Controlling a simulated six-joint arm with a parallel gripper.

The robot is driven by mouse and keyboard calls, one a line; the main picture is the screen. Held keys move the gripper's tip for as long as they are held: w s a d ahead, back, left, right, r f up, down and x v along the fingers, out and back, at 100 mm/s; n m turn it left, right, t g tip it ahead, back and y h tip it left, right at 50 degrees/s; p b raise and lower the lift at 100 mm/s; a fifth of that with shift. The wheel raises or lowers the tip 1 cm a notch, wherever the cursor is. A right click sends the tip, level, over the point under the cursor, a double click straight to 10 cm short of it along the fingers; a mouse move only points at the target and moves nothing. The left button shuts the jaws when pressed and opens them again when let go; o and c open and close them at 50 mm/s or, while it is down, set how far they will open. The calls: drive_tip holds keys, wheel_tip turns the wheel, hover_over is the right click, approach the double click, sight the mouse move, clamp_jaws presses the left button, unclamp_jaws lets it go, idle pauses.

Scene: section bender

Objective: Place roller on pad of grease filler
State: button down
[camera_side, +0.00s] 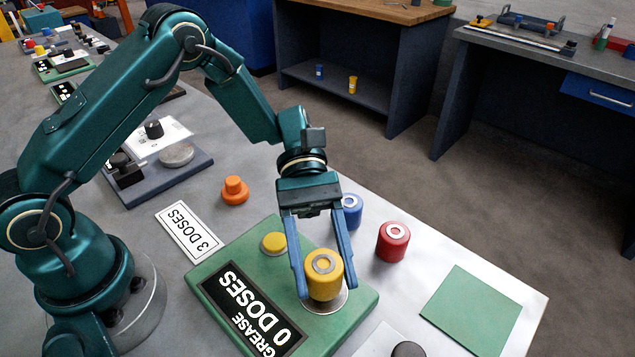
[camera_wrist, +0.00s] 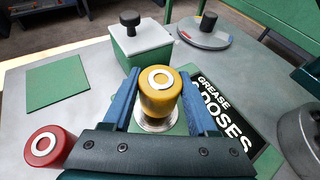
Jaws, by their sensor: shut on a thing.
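A yellow roller (camera_side: 323,276) with a pale ring on top is upright between the fingers of my gripper (camera_side: 322,290). My gripper is shut on it. The roller is over the round metal pad (camera_side: 327,305) of the green grease filler (camera_side: 352,322); I cannot tell whether it touches the pad. The filler's display reads "GREASE 0 DOSES" (camera_side: 250,312), and it has a yellow button (camera_side: 274,243). In the wrist view the yellow roller (camera_wrist: 159,93) stands between the blue fingers, with the pad's rim (camera_wrist: 155,126) showing below it.
A red roller (camera_side: 392,241) and a blue roller (camera_side: 351,211) stand behind the filler. A "3 DOSES" card (camera_side: 190,231) and an orange knob-like piece (camera_side: 234,190) lie left. A flat green square (camera_side: 471,309) is at right. The wrist view shows a green box with a black knob (camera_wrist: 141,42).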

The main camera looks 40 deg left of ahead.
drive_tip(key=shift+f, duration=0.85)
drive_tip(key=shift+c, duration=0.9)
unclamp_jaws()
drive_tip(key=shift+f, duration=0.1)
